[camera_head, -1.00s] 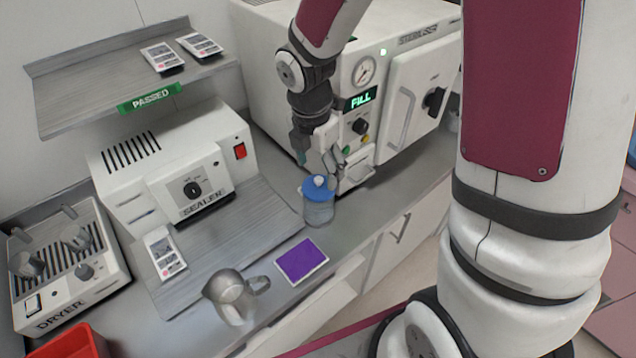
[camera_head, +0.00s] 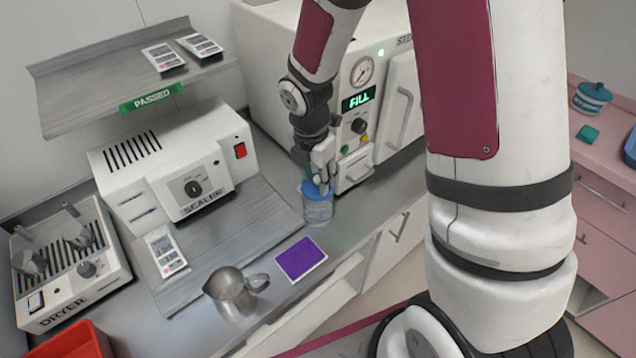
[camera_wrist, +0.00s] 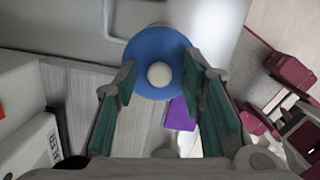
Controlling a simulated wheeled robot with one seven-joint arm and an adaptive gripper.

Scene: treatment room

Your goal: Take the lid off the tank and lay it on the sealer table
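The tank (camera_head: 318,210) is a clear bluish container standing upright on the counter in front of the sterilizer. Its blue lid (camera_head: 311,189) is on top, partly hidden by my gripper in the head view. In the wrist view the round lid (camera_wrist: 145,45) shows with a white knob (camera_wrist: 159,75) at its middle. My gripper (camera_wrist: 160,72) is open, its green-padded fingers on either side of the knob in that view. In the head view my gripper (camera_head: 318,180) is right above the lid; contact cannot be told. The sealer table (camera_head: 235,230) is the grey ridged surface left of the tank.
The sealer (camera_head: 180,170) stands at the table's back, and a white pack (camera_head: 164,250) lies on its left part. A metal jug (camera_head: 232,292) and a purple pad (camera_head: 300,258) are in front. The sterilizer (camera_head: 290,70) is close behind my gripper. The table's right part is clear.

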